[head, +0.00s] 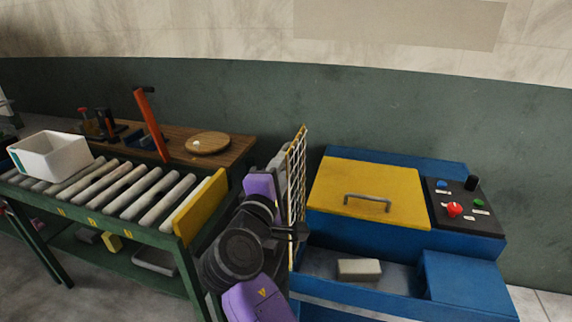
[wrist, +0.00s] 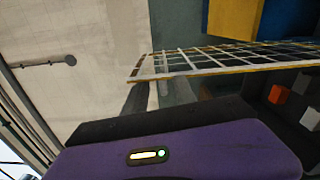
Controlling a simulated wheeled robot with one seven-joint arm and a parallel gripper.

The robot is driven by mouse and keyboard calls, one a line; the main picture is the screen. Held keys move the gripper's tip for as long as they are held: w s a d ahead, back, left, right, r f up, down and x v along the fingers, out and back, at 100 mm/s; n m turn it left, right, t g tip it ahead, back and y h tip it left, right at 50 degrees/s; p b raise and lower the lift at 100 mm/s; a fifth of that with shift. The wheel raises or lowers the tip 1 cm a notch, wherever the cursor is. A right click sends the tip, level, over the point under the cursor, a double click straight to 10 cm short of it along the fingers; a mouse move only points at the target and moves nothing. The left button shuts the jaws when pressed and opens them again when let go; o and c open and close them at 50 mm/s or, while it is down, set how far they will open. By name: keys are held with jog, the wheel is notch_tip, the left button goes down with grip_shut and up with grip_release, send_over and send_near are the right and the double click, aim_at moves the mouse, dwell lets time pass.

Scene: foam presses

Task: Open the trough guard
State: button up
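The trough guard, a wire mesh panel with a yellow frame (head: 297,195), stands upright at the left end of the blue press (head: 400,250), seen nearly edge-on. In the wrist view the mesh (wrist: 210,62) stretches across the upper right, close to the camera. The trough (head: 318,262) shows uncovered from above, with a pale foam block (head: 359,269) in it. My gripper (head: 301,232) is the dark end of my arm, beside the lower part of the mesh.
A yellow lid (head: 375,190) with a grey handle lies on the press, and a control panel (head: 462,208) with a red knob is at its right. A green roller conveyor (head: 130,190) with a yellow end plate stands at left, carrying a white bin (head: 50,155). A wooden bench is behind it.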

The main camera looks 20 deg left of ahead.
jog(key=shift+s, duration=0.25)
jog(key=s+p, duration=0.3)
jog(key=s, duration=0.6)
dwell(0.9)
dwell(0.7)
